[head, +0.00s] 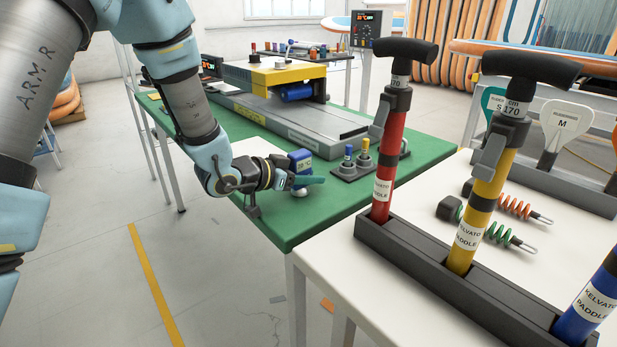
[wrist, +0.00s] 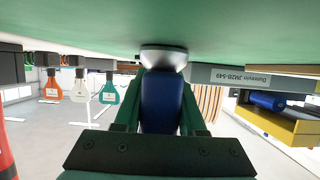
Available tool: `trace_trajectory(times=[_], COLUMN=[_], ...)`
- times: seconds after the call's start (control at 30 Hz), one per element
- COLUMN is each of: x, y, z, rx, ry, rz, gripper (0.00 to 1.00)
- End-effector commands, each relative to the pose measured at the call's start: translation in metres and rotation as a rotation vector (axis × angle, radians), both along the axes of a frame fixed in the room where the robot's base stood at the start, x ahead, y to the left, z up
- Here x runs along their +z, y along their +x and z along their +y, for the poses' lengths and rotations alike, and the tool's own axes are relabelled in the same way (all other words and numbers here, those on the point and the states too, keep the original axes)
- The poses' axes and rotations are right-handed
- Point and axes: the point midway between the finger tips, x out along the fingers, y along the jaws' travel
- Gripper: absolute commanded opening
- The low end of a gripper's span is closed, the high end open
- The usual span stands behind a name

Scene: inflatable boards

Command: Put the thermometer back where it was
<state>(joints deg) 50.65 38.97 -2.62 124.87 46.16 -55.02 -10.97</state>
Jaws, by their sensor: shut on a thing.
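The thermometer (head: 300,160) is a small blue body with a pale display face and a silver, dome-like foot. It is at the near left part of the green table (head: 305,222). My gripper (head: 306,180) is shut on it, coming from the left. In the wrist view, the green fingers of my gripper (wrist: 160,110) close on both sides of the blue thermometer (wrist: 161,103). Its silver foot is against or very close to the green surface (wrist: 70,32); I cannot tell whether it touches.
A dark holder (head: 345,173) with blue and yellow knobs stands just right of the thermometer. Behind is a grey and yellow machine (head: 310,118). A white table (head: 400,245) with a rack of tall red, yellow and blue handles is at right. The green table's front corner is clear.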

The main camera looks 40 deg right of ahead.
Motion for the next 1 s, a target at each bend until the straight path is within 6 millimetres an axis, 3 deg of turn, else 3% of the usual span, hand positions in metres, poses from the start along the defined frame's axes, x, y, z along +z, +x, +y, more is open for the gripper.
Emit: trace_trajectory(times=[0.03, 0.17, 0.2, 0.47, 0.73, 0.9, 1.0], x=[-0.011, -0.014, -0.015, -0.018, -0.017, -0.001, 0.002], y=[-0.001, -0.002, -0.002, -0.002, -0.003, -0.002, 0.001], z=[0.002, 0.002, 0.003, 0.004, 0.004, 0.005, 0.025], rx=[-0.001, 0.000, -0.001, -0.001, 0.000, 0.001, 0.005], ry=[0.011, 0.014, 0.016, 0.020, 0.024, 0.024, 0.021], rz=[0.005, 0.007, 0.007, 0.008, 0.009, 0.009, 0.009], gripper=[0.00, 0.00, 0.41, 0.70, 0.70, 0.70, 0.70])
